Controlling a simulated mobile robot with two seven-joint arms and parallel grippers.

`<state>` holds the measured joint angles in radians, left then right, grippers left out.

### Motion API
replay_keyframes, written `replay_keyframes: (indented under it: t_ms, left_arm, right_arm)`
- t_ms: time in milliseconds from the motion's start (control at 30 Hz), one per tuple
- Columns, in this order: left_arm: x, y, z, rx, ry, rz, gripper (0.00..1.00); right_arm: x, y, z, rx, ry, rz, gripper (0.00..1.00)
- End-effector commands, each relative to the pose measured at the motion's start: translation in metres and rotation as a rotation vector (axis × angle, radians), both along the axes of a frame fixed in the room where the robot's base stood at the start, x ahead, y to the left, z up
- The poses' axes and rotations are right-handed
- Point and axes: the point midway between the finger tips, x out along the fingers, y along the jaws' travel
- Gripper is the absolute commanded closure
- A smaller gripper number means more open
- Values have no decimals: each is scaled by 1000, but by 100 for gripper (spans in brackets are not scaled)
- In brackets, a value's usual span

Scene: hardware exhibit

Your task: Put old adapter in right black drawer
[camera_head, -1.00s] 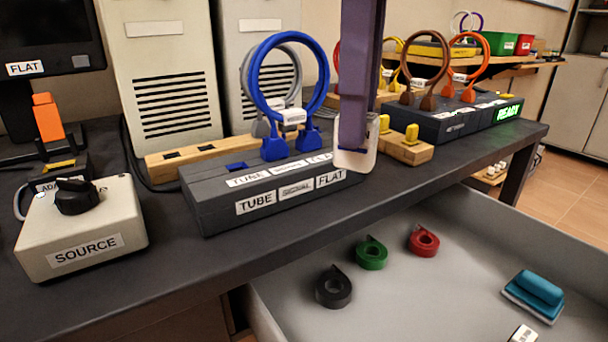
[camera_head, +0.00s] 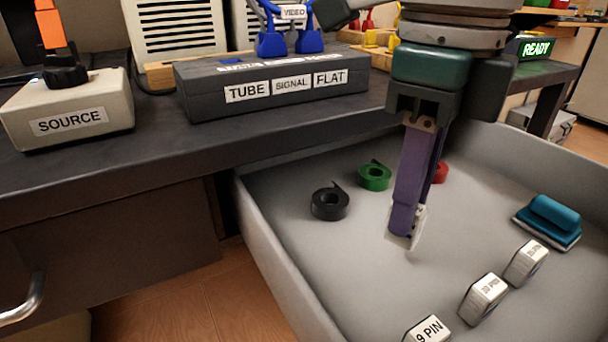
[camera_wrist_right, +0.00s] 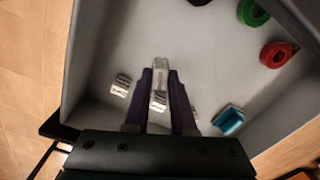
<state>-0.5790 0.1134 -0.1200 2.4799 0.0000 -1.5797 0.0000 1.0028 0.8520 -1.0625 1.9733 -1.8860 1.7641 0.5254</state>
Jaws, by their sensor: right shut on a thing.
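My right gripper (camera_head: 410,212) reaches down over the open drawer (camera_head: 262,262), with purple fingers shut on a small pale adapter (camera_head: 402,240). Most of the adapter is hidden by the fingers in the head view. In the right wrist view the adapter (camera_wrist_right: 160,78) sits between the fingertips (camera_wrist_right: 161,72). It appears above the drawer floor; the exact gap is hard to tell. Its label is not readable. The drawer's inside looks light grey, not black. My left gripper is not in view.
Several items lie in the drawer: black tape (camera_head: 329,203), green tape (camera_head: 374,176), red tape (camera_head: 440,173), a teal eraser-like block (camera_head: 549,220) and three labelled pale blocks, one reading 9 PIN (camera_head: 428,331). The dark bench (camera_head: 150,160) borders it, with SOURCE box (camera_head: 70,112) and TUBE/SIGNAL/FLAT box (camera_head: 285,90).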

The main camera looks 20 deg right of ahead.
Motion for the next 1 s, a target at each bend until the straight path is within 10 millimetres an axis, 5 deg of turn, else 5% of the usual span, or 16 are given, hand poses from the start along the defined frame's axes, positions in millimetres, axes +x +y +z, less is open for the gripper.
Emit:
replay_keyframes:
  t_ms: [333,733,767,1000]
  left_arm:
    - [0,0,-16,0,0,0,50]
    - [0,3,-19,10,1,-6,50]
    - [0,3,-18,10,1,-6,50]
    - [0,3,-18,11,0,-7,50]
  right_arm:
    - [0,0,-44,0,1,-1,100]
    - [0,0,-50,1,0,0,100]
    - [0,0,-49,1,0,0,74]
    - [0,0,-48,1,0,0,47]
